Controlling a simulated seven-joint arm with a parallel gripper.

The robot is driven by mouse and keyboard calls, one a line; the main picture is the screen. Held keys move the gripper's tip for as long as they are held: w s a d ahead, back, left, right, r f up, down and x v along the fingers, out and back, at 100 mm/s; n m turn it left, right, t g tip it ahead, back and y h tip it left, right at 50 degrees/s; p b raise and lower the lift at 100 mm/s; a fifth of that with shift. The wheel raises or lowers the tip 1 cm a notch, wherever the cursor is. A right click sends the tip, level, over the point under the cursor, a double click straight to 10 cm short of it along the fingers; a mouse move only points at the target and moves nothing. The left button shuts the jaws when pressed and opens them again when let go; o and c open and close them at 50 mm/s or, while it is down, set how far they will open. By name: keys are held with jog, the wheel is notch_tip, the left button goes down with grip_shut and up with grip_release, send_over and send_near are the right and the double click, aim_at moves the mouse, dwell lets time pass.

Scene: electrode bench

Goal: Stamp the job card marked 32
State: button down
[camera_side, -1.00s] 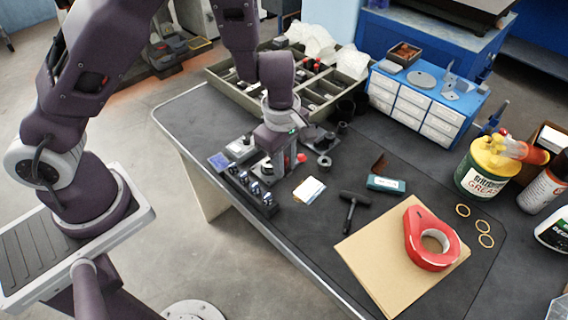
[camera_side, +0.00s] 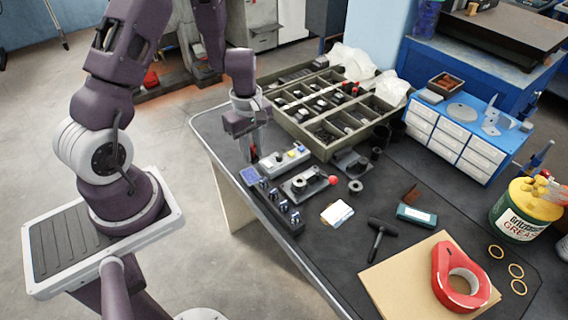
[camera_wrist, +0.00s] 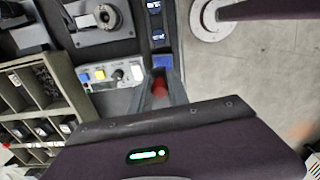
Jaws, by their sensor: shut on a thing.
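My gripper (camera_side: 252,150) is at the left end of the bench, just left of the control box (camera_side: 284,162). It is shut on a small red thing, which shows between the fingers in the wrist view (camera_wrist: 160,88); the fingers hide most of it. A white card or stack of cards (camera_side: 337,213) with a blue and yellow edge lies on the dark mat, well right of my gripper. Its marking is too small to read, so I cannot tell whether it says 32. No stamp can be made out for certain.
A grey fixture with a red-knobbed lever (camera_side: 308,183) stands right of the control box. A black rack (camera_side: 290,224) of blue-and-silver pieces lies along the front edge. A divided tray (camera_side: 325,150) is behind.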

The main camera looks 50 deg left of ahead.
aim_at(251, 176)
jog(key=shift+s+a, duration=0.25)
jog(key=shift+a, duration=0.3)
jog(key=shift+s+a+f, duration=0.1)
jog(key=shift+f, duration=2.9)
jog(key=shift+f, duration=0.55)
jog(key=shift+r, duration=3.55)
